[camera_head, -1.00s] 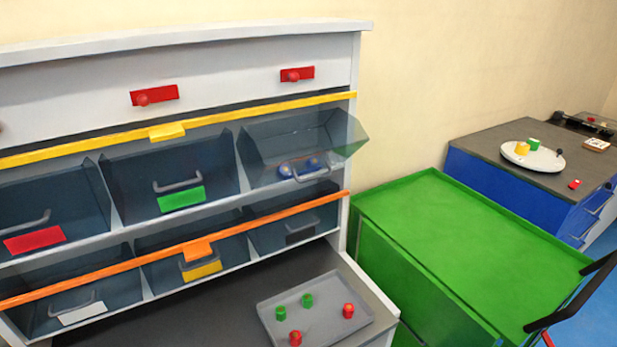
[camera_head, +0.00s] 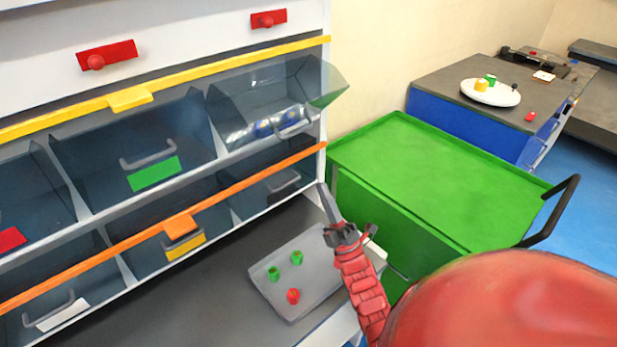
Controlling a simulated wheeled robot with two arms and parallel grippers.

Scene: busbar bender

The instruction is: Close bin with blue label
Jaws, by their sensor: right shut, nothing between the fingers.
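The bin with the blue label (camera_head: 262,127) is at the right end of the upper row of dark see-through bins. It is tilted outward, and its side panel sticks out past the cabinet's right edge. Its grey handle (camera_head: 296,126) is at the front, beside the blue label, which is partly blurred by glare. My right gripper (camera_head: 323,190) is shut and empty. It points upward, below and slightly right of this bin, apart from it and above the tray. My left gripper is not in view.
A bin with a green label (camera_head: 153,174) is left of it. Below is the orange rail (camera_head: 240,192). A grey tray (camera_head: 318,292) with small red and green pieces lies on the cabinet's lower surface. A green cart (camera_head: 420,175) stands close on the right.

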